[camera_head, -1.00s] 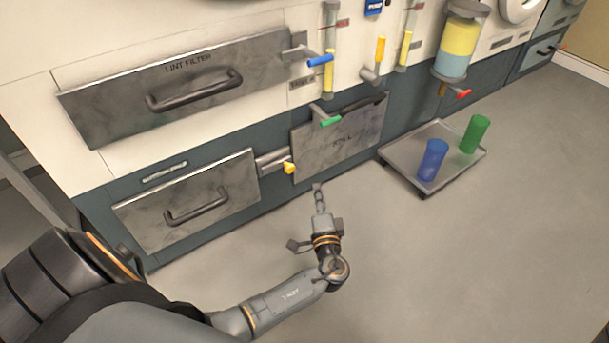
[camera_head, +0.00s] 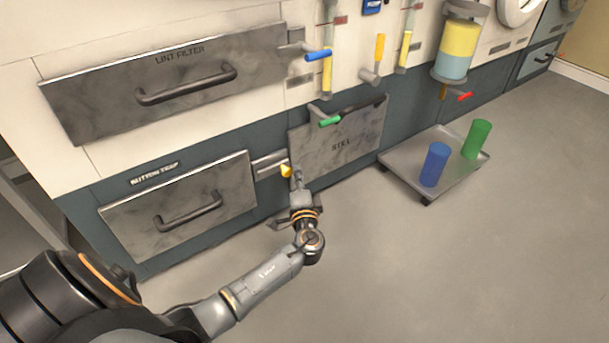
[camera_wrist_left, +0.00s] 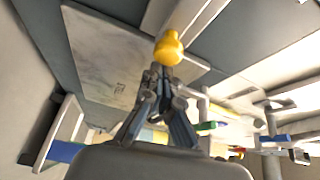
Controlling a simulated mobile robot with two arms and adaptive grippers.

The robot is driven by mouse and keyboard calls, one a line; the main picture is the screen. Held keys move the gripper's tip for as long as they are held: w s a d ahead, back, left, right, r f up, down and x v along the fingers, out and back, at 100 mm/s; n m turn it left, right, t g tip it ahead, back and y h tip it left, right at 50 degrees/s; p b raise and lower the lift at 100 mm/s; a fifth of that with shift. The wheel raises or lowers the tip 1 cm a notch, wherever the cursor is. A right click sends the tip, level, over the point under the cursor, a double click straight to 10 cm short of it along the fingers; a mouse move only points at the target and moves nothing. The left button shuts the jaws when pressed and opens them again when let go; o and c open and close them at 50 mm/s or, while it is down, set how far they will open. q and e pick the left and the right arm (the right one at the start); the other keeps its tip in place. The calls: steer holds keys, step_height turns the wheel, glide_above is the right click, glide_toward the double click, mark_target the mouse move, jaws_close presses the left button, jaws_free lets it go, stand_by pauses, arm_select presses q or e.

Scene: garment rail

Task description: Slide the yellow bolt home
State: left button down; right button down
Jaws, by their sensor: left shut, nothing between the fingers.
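The yellow bolt knob (camera_head: 286,170) sits at the right end of a grey bolt bar (camera_head: 268,164), between the button trap drawer (camera_head: 130,215) and the grey panel (camera_head: 350,130) to its right. My left gripper (camera_head: 297,172) is at the knob's right side, fingers shut with nothing between them. In the left wrist view the yellow knob (camera_wrist_left: 169,48) is just beyond the closed fingertips (camera_wrist_left: 157,72); whether they touch it I cannot tell. My right gripper is not in view.
A blue-handled lever (camera_head: 318,56) and a green-handled lever (camera_head: 329,121) stick out above the bolt. A low tray (camera_head: 455,180) with a blue cup (camera_head: 435,164) and a green cup (camera_head: 476,139) stands on the floor at right. The floor in front is clear.

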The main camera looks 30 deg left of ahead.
mark_target(284, 173)
arm_select(q)
steer(key=s, duration=0.1)
steer(key=s+a, duration=0.1)
steer(key=s+p, duration=0.1)
steer(key=shift+s+a, duration=0.3)
steer(key=shift+s, duration=0.1)
steer(key=shift+s+a, duration=0.1)
steer(key=shift+s, duration=0.1)
